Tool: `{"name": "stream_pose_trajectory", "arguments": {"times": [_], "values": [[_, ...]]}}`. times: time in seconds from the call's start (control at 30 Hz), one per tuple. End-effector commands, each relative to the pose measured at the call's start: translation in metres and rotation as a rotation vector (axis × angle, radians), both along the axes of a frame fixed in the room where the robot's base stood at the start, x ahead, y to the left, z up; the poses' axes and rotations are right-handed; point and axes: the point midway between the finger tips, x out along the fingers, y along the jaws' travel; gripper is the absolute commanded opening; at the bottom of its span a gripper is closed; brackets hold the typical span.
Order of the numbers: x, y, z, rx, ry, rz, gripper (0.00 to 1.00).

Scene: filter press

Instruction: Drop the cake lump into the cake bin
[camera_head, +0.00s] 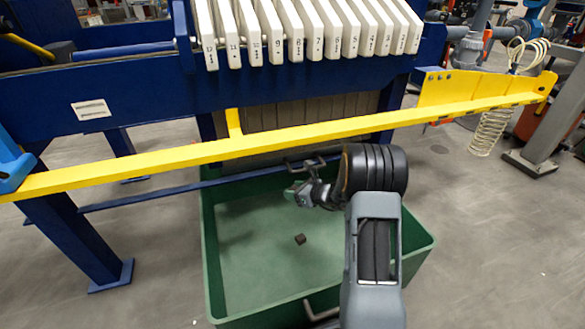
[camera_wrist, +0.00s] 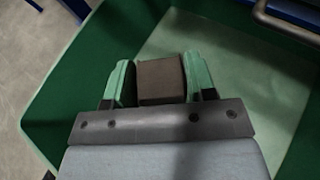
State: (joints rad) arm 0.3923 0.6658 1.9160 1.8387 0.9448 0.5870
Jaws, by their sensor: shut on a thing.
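My gripper (camera_head: 300,193) is over the green cake bin (camera_head: 212,272), inside its rim in the head view. In the wrist view my gripper (camera_wrist: 160,82) is shut on a brown, block-shaped cake lump (camera_wrist: 161,80), with a green finger against each side. The held lump is hard to make out in the head view. A small dark brown lump (camera_head: 300,239) shows against the bin's floor, below and apart from the fingers in the picture. The bin's green wall (camera_wrist: 75,75) shows in the wrist view around the gripper.
A yellow rail (camera_head: 200,151) crosses above the bin's far side. Behind it stands the blue press frame (camera_head: 150,75) with white numbered plates (camera_head: 300,30). Metal handles (camera_head: 306,163) stick out at the bin's ends. Most of the bin's floor is clear.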

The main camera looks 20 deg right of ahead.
Motion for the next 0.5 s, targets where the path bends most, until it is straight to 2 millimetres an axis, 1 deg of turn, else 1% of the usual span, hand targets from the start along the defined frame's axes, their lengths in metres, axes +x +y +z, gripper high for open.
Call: {"name": "stream_pose_trajectory", "arguments": {"times": [0.03, 0.1, 0.2, 0.33, 0.4, 0.5], "values": [[0.019, -0.009, 0.002, 0.002, 0.001, -0.053, 0.25], [0.043, -0.021, -0.002, 0.001, 0.002, -0.131, 0.25], [0.073, -0.035, -0.008, 0.002, 0.001, -0.232, 0.25], [0.098, -0.052, -0.017, 0.001, 0.002, -0.340, 0.25], [0.107, -0.060, -0.020, 0.001, 0.001, -0.382, 0.25], [0.113, -0.066, -0.026, 0.000, 0.000, -0.416, 0.25]]}}
